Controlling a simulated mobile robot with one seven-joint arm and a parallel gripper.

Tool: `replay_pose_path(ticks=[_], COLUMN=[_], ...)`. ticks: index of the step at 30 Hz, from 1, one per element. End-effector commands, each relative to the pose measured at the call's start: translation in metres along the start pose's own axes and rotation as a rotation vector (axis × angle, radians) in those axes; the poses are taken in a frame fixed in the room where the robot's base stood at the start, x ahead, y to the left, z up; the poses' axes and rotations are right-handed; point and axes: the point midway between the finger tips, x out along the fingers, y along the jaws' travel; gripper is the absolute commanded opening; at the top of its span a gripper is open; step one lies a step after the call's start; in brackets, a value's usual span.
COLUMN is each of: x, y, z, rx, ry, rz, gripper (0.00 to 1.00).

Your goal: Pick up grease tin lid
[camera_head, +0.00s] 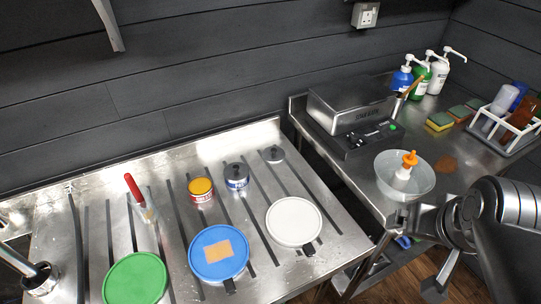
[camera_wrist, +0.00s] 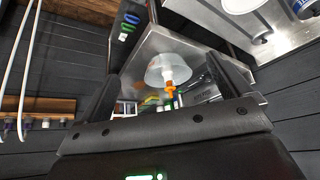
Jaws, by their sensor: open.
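A small grey metal lid with a knob (camera_head: 273,154) lies on the ribbed steel drainer near its back edge; it looks like the grease tin lid. Left of it stands a small blue-and-white tin (camera_head: 236,182) with a dark grey top. Beside that is a red-and-white tin with an orange top (camera_head: 201,195). My gripper (camera_wrist: 165,70) is open and empty, its two dark fingers apart in the wrist view. In the head view my arm is at the right, beside the steel worktop and well away from the lid. I cannot make out the lid in the wrist view.
A red-handled brush (camera_head: 134,190) stands in a glass at left. A clear bowl (camera_head: 386,181) with an orange-capped bottle (camera_head: 405,168) is on the right worktop, near a steel appliance (camera_head: 350,112).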

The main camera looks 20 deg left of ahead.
Motion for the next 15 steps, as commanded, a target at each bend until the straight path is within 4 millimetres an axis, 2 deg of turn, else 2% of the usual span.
replay_pose_path(ticks=[9,11,15], x=[0.000,0.001,0.007], y=[-0.001,-0.004,-0.015], z=[-0.004,-0.011,-0.043], rx=[0.000,0.000,0.006], ry=[-0.002,-0.007,-0.024], rz=[-0.002,-0.006,-0.018], gripper=[0.97,0.97,0.97])
